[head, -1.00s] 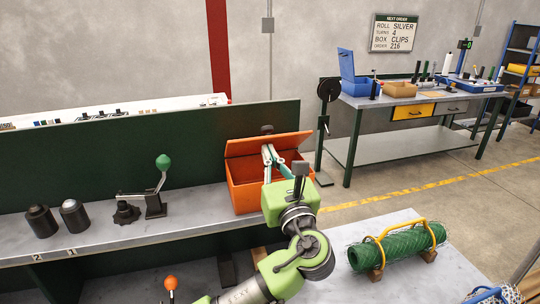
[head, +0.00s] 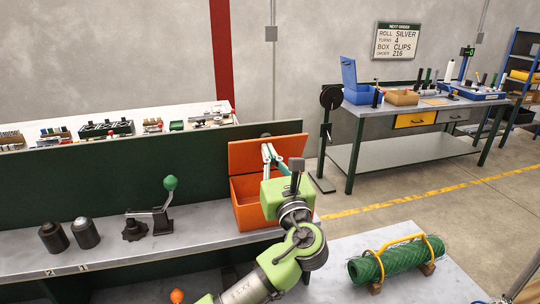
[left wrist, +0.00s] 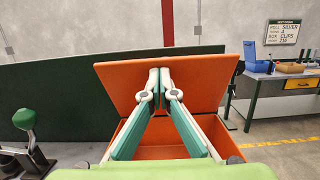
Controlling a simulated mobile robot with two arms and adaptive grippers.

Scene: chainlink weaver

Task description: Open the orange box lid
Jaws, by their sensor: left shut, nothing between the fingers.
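The orange box (head: 240,207) stands on the grey bench at its right end. Its lid (head: 243,156) is hinged at the back and stands raised, tilted up against the dark green panel. In the left wrist view the lid (left wrist: 118,83) is a broad orange panel behind the fingers, and part of the box interior (left wrist: 160,153) shows below it. My left gripper (head: 267,150) is in front of the lid, over the box, with its fingertips together and empty. The fingertips (left wrist: 159,74) overlap the lid's inner face; I cannot tell if they touch it. My right gripper is not in view.
A lever with a green knob (head: 170,183) and two dark cylinders (head: 86,233) stand left of the box on the bench. A green mesh roll (head: 388,261) lies on the front right table. A second workbench (head: 420,160) stands at the back right.

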